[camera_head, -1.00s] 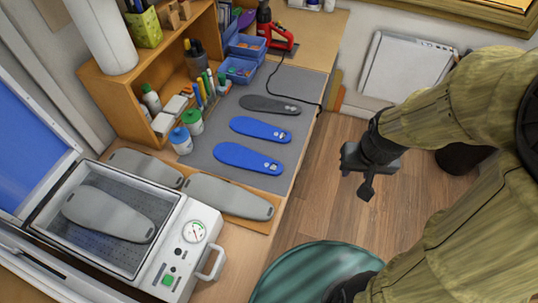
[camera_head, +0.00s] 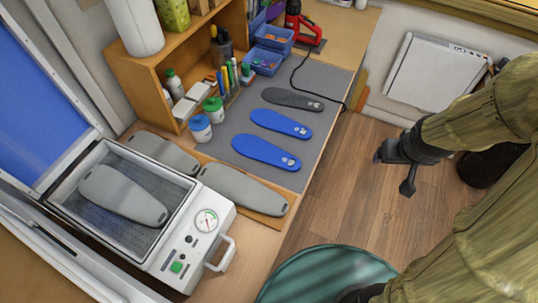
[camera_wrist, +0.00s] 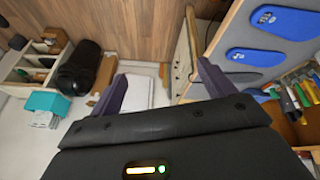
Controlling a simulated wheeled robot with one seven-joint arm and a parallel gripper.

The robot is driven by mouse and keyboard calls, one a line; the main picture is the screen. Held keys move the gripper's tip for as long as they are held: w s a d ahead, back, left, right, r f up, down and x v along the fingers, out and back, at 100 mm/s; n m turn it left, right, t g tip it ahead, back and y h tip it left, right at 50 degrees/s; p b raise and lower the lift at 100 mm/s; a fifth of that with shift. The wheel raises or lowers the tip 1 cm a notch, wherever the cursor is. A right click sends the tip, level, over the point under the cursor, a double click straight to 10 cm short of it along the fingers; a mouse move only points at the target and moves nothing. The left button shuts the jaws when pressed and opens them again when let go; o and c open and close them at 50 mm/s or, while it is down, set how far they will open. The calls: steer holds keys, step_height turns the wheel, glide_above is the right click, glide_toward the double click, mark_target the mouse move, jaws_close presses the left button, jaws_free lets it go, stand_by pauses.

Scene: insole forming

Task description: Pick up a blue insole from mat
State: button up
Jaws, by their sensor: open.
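Two blue insoles lie on the grey mat (camera_head: 240,163) on the bench, one nearer (camera_head: 266,153) and one farther (camera_head: 281,123). They lie flat, apart from each other, each with a small pale mark at the right end. A dark grey insole (camera_head: 293,100) lies behind them. The wrist view shows the two blue insoles at upper right (camera_wrist: 282,22) (camera_wrist: 254,57). My gripper (camera_head: 394,172) is over the floor, right of the bench and apart from the insoles. In the wrist view its two fingers (camera_wrist: 162,92) are spread with nothing between them.
A vacuum forming box (camera_head: 215,243) with a grey form inside stands at front left. Grey forms (camera_head: 243,190) lie beside it. A green round mat (camera_head: 322,268) is on the floor.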

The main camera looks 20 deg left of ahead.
steer(key=w+a+f+n+t+y+b, duration=0.4)
steer(key=w+f+n, duration=0.45)
steer(key=w, duration=0.45)
steer(key=s+a+f+n+g+y+b, duration=0.2)
steer(key=s+a+f+n+g+y, duration=0.3)
steer(key=y, duration=0.5)
step_height(320, 180, down, 4)
steer(key=s+n+g, duration=0.1)
steer(key=s+g, duration=0.1)
steer(key=shift+a+r+g+b, duration=0.25)
steer(key=shift+a+g+b, duration=0.05)
steer(key=shift+g+b, duration=0.1)
steer(key=shift+a+n, duration=0.1)
steer(key=shift+n, duration=0.15)
steer(key=p+x, duration=0.2)
steer(key=x, duration=1)
steer(key=shift+p, duration=0.4)
